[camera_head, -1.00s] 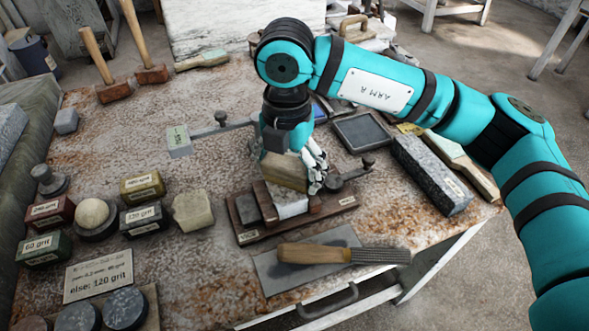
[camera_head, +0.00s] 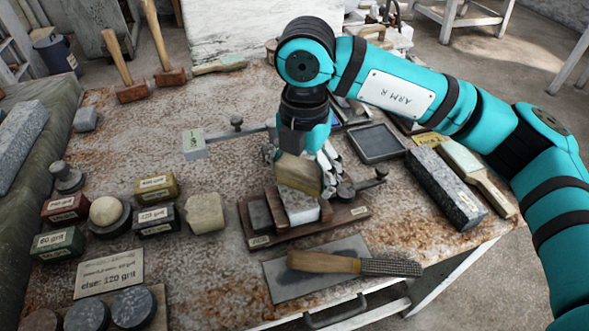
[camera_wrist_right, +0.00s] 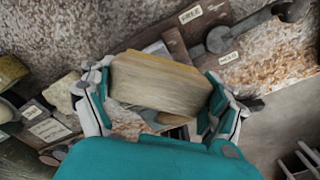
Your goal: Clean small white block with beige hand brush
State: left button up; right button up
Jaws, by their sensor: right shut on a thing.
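The small white block (camera_head: 301,209) sits in a dark wooden holder (camera_head: 345,213) on the rusty table. The beige hand brush (camera_head: 299,174) is a chunky, block-like piece with a wood-like surface. My right gripper (camera_head: 302,160) is shut on it from above, fingers on both sides. The brush is over the back part of the white block; I cannot tell if they touch. In the right wrist view the brush (camera_wrist_right: 160,84) fills the space between the fingers and hides most of the block. My left gripper is not in view.
A wooden-handled rasp (camera_head: 325,262) lies on a grey sheet in front. Grit blocks (camera_head: 65,207) and a pale stone (camera_head: 204,212) stand to the left. A long grey stone (camera_head: 445,185) lies to the right. Two mallets (camera_head: 131,92) stand at the back left.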

jog(key=shift+r, duration=0.15)
jog(key=shift+r+p, duration=0.7)
jog(key=shift+r, duration=0.45)
jog(key=shift+r+p, duration=1)
jog(key=shift+r, duration=1)
